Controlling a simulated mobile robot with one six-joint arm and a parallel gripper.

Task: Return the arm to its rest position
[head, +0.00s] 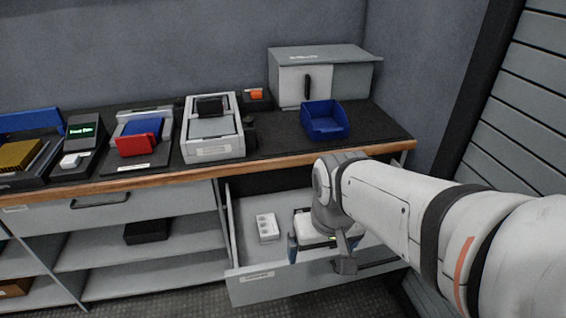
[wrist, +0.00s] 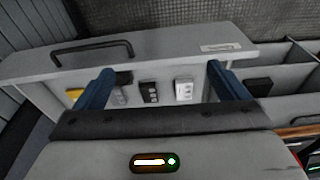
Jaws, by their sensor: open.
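My arm reaches in from the right in the head view, with my gripper (head: 318,256) over the open drawer (head: 252,283). In the wrist view my gripper (wrist: 160,92) has its two blue fingers wide apart, with nothing held between them. The drawer's front panel and handle (wrist: 92,47) show beyond the fingers. Inside the drawer lie a white block with sockets (head: 266,227), a dark block with light marks (wrist: 149,92) and a yellow item (wrist: 75,94). My wrist hides part of the drawer's inside in the head view.
Above the drawer is a wooden-edged bench (head: 290,157). On it stand a blue bin (head: 325,121), a grey cabinet (head: 305,88), a grey-white device (head: 212,145) and a red item (head: 138,144). Open shelves (head: 150,250) are left of the drawer. A slatted wall (head: 520,125) rises at right.

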